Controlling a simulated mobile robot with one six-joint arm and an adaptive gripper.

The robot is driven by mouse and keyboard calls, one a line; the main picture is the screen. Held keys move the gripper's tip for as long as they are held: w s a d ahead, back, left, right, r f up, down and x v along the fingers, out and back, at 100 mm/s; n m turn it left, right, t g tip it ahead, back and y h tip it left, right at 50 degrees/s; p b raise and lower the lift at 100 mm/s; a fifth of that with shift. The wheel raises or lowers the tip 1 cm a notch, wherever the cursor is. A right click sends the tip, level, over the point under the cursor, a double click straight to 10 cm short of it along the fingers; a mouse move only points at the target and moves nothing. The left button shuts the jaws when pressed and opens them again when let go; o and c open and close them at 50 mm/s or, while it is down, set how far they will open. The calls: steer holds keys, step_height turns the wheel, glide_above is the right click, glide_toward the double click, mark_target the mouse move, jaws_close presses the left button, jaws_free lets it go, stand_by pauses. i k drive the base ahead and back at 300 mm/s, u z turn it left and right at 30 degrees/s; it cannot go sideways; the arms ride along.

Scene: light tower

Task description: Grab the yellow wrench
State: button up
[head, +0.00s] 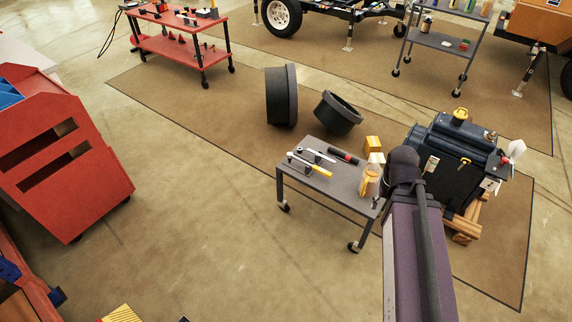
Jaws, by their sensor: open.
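A long tool with a yellow handle (321,172) lies on the top of a small grey wheeled table (328,185) in the head view. It looks like the yellow wrench, but it is too small to be sure of its shape. A pale, silvery tool (317,155) lies beside it, farther back. A red and black tool (344,157) lies near the table's back edge. My arm rises from the bottom right to a dark joint at the table's right side. My gripper does not show clearly, so I cannot see its jaws.
An amber container (369,183) stands at the table's right end, near yellow blocks (372,145). A dark engine (453,150) on a wooden pallet stands right of my arm. A red cabinet (55,150) is left. The floor front-left of the table is clear.

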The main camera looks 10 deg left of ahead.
mark_target(290, 155)
steer(key=u, duration=0.95)
steer(key=i, duration=1)
steer(key=z, duration=0.05)
